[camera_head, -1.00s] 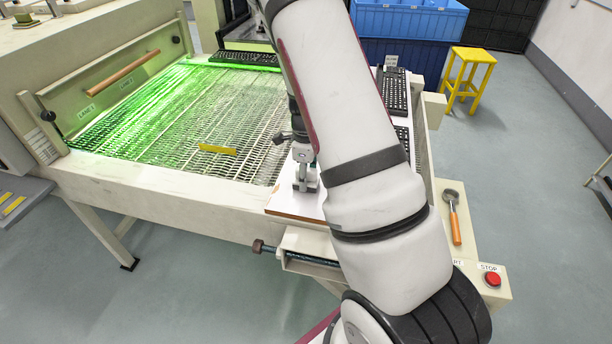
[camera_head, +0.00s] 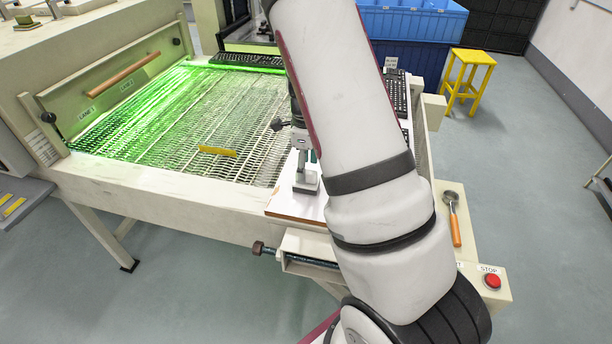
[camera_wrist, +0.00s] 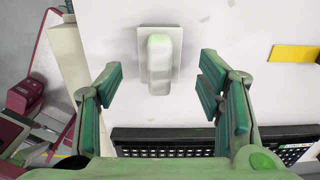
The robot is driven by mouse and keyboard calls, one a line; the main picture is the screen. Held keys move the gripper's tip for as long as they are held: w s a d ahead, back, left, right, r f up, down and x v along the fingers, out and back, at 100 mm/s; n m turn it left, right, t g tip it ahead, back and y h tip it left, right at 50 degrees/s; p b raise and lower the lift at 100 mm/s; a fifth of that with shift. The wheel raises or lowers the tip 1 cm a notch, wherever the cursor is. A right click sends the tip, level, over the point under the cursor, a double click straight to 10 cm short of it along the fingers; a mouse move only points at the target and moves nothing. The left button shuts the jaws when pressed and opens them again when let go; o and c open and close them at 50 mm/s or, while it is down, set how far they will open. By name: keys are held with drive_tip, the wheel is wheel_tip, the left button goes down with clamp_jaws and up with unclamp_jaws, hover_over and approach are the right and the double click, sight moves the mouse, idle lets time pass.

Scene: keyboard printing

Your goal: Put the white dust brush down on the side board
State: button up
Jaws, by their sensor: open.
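The white dust brush (camera_head: 306,184) stands on the white side board (camera_head: 285,204) beside the mesh belt. In the wrist view the brush (camera_wrist: 160,62) shows from above as a pale handle on a square base, standing on the white board surface (camera_wrist: 215,30). My gripper (camera_wrist: 160,76) is open, with its green-padded fingers spread on either side and apart from the brush. In the head view my arm hides part of the board and most of the gripper.
A green-lit mesh belt (camera_head: 235,110) with a yellow strip (camera_head: 217,151) on it lies left of the board. A black keyboard (camera_wrist: 165,140) lies near the brush in the wrist view. An orange-handled tool (camera_head: 454,222) and a red stop button (camera_head: 492,280) are at the right.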

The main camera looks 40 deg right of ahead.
wheel_tip(320, 180, up, 7)
drive_tip(key=shift+f, duration=0.1)
drive_tip(key=shift+a+r, duration=0.1)
drive_tip(key=shift+r, duration=0.25)
drive_tip(key=s+a+r+n+t+y, duration=0.1)
drive_tip(key=s+a+r+n, duration=0.3)
drive_tip(key=a+r+n, duration=0.3)
drive_tip(key=s+a+r+n+t, duration=0.1)
drive_tip(key=s+a+r+n, duration=0.4)
drive_tip(key=a+r+n, duration=0.15)
drive_tip(key=s+a+r+n+t, duration=0.1)
drive_tip(key=s+a+r+n, duration=0.1)
drive_tip(key=s+n, duration=0.4)
drive_tip(key=s+a+r+n+t+h, duration=0.1)
drive_tip(key=s+a+r+n, duration=0.2)
drive_tip(key=s+n, duration=0.4)
drive_tip(key=shift+s+a+n+t, duration=0.3)
drive_tip(key=shift+a+n, duration=0.1)
drive_tip(key=shift+n, duration=0.55)
